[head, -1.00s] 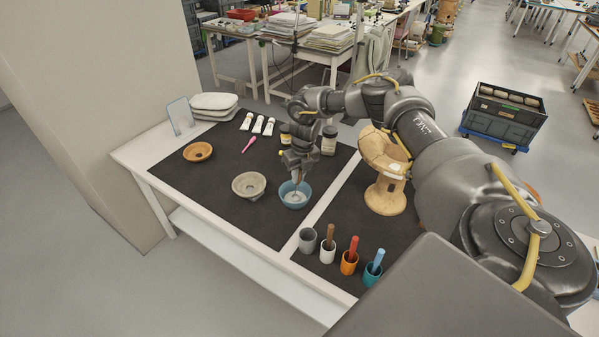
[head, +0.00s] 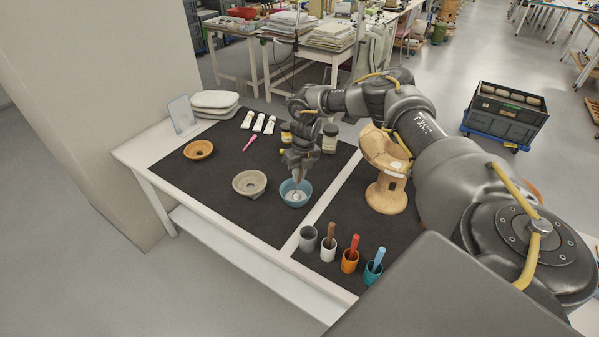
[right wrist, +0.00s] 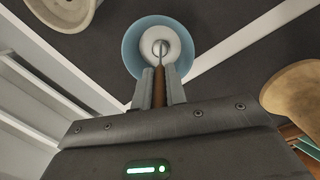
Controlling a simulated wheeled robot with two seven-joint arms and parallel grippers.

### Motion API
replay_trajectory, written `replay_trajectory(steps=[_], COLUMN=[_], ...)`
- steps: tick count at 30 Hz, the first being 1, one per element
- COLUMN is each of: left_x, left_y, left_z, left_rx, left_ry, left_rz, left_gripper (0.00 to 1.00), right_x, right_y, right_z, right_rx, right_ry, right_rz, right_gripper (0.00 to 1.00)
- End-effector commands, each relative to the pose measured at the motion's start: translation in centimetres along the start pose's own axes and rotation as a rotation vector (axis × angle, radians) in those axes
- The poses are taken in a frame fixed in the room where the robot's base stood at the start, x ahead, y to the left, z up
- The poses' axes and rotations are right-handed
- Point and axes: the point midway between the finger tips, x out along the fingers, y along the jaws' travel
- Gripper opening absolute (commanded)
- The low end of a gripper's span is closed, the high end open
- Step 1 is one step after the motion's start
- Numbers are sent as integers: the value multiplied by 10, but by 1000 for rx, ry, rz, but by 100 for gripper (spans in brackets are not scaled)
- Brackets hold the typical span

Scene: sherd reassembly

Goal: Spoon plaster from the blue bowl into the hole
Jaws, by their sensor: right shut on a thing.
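The blue bowl (head: 307,200) sits on the dark mat and holds white plaster (right wrist: 150,48). My right gripper (right wrist: 160,84) is shut on the brown handle of a spoon (right wrist: 160,62) and points down over the blue bowl. The spoon's lower end is inside the bowl, at the plaster; I cannot tell how deep it is or whether it carries any. A grey-beige bowl (head: 249,184) stands just left of the blue bowl, with a dark spot in its middle. I cannot tell for sure which opening is the hole. My left gripper is not in view.
A tan vessel (head: 386,197) stands right of the blue bowl. Several cups, including an orange one (head: 349,264), line the front, some holding coloured handles. An orange-brown dish (head: 199,150), white tubes (head: 258,123) and jars (head: 329,140) lie farther back. The mat's left front is clear.

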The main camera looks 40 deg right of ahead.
Motion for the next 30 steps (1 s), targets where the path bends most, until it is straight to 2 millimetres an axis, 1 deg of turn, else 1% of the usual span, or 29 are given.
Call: replay_trajectory(steps=[5,24,27,30], left_x=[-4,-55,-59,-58], left_y=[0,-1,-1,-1], left_z=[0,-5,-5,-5], left_rx=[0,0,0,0], left_ry=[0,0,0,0], left_rz=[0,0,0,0], left_gripper=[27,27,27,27], right_x=[-5,-58,-62,-62], right_y=[0,0,0,0], right_z=[0,0,0,0], right_rx=[0,0,0,0], right_ry=[0,0,0,0], right_rz=[0,0,0,0], right_gripper=[0,0,0,0])
